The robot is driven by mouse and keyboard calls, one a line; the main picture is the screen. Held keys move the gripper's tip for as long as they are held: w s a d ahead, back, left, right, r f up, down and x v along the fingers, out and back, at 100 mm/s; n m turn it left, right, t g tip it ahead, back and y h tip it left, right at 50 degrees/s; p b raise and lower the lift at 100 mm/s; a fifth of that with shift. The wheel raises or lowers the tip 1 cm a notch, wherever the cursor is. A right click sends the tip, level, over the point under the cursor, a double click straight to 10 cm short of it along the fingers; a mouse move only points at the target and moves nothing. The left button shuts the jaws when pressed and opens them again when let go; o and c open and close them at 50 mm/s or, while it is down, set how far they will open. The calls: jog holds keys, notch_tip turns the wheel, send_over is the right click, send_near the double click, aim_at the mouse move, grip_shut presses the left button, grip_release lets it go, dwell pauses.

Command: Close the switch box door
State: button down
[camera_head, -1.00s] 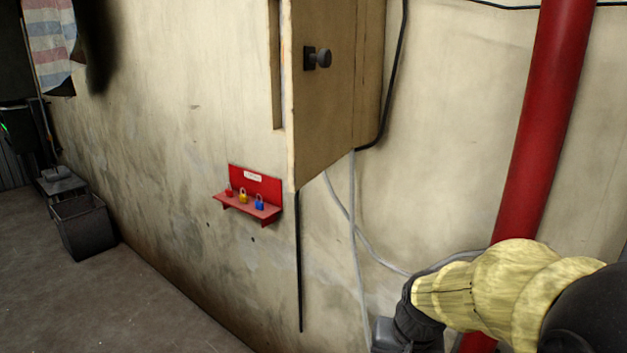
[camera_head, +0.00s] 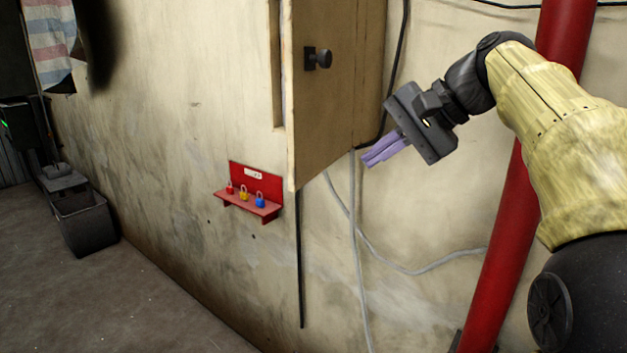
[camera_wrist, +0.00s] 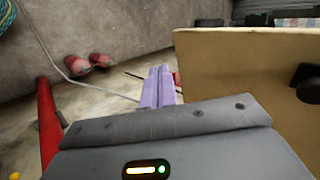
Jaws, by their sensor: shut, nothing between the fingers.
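The switch box door (camera_head: 331,110) is a tan panel standing open, swung out from the wall, with a dark round knob (camera_head: 323,59) on its face. Its edge and knob also show at the right of the wrist view (camera_wrist: 235,70). Behind it is the box (camera_head: 369,75), its inside mostly hidden. My gripper (camera_head: 368,162) has purple fingers, shut and empty. It is to the right of the door's lower part, apart from it, on the knob side. In the wrist view the fingers (camera_wrist: 158,84) point past the door's edge.
A red pipe (camera_head: 500,240) runs up the wall at right, behind my arm. A red shelf (camera_head: 255,178) with several small padlocks is on the wall below left of the door. Grey cables hang below the box. A dark bin (camera_head: 85,222) stands far left.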

jog(key=shift+f, duration=0.1)
jog(key=w+a+r+p+x, duration=0.1)
jog(key=r+p+x, duration=0.1)
jog(key=x, duration=1.1)
jog(key=shift+a+p, duration=0.3)
jog(key=shift+p, duration=0.6)
jog(key=shift+a+r, duration=0.1)
